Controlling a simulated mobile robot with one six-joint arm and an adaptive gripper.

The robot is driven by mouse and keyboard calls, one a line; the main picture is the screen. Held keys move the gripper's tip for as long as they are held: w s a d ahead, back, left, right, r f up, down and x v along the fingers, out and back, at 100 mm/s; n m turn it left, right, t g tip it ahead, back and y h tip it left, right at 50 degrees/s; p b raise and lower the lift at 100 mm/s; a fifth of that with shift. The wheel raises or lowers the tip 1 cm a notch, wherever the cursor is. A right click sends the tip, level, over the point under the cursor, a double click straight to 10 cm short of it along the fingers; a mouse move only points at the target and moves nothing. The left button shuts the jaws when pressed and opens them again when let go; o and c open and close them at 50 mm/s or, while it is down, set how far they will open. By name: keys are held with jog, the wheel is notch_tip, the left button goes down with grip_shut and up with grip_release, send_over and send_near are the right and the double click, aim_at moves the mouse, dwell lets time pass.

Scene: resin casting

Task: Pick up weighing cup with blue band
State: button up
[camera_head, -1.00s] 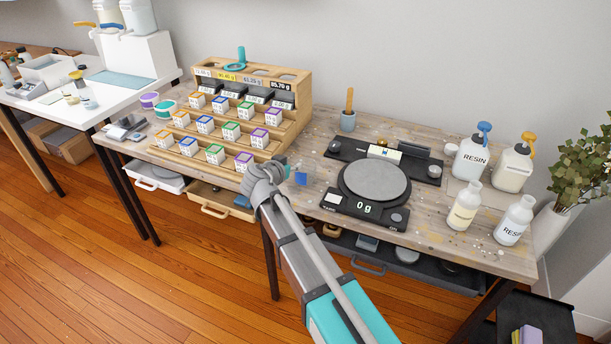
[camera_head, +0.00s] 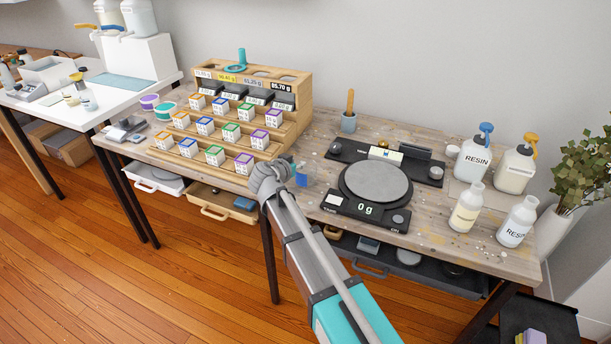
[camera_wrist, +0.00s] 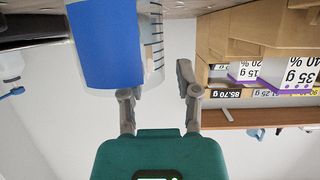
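The weighing cup with blue band (camera_head: 301,180) stands on the wooden bench, between the stepped rack and the scale. In the wrist view, which looks upside down, the clear cup (camera_wrist: 105,45) fills the upper left, with its blue band and dark measuring marks. My gripper (camera_wrist: 157,82) is open. Its left finger in that view overlaps the cup's lower right edge; its right finger is clear of the cup. Nothing is held, and I cannot tell whether a finger touches the cup. In the head view my gripper is just left of the cup, mostly hidden by my wrist.
The wooden rack (camera_head: 303,103) with several small labelled boxes stands close to the left; it also shows in the wrist view (camera_wrist: 225,38). A black scale (camera_head: 340,206) reading 0 g is close to the right. Resin bottles (camera_head: 474,158) stand farther right. Open drawers (camera_head: 225,205) hang below.

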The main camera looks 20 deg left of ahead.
grip_shut()
jog(key=shift+r, duration=0.15)
notch_tip(320, 180, up, 3)
jog(key=p, duration=0.3)
jog(key=s+d+r+p, duration=0.6)
jog(key=s+r+p, duration=0.3)
jog(key=s, duration=0.3)
jog(key=shift+s+r+p, duration=0.35)
jog(key=shift+s+p, duration=0.05)
jog(key=shift+p, duration=0.1)
dwell(0.4)
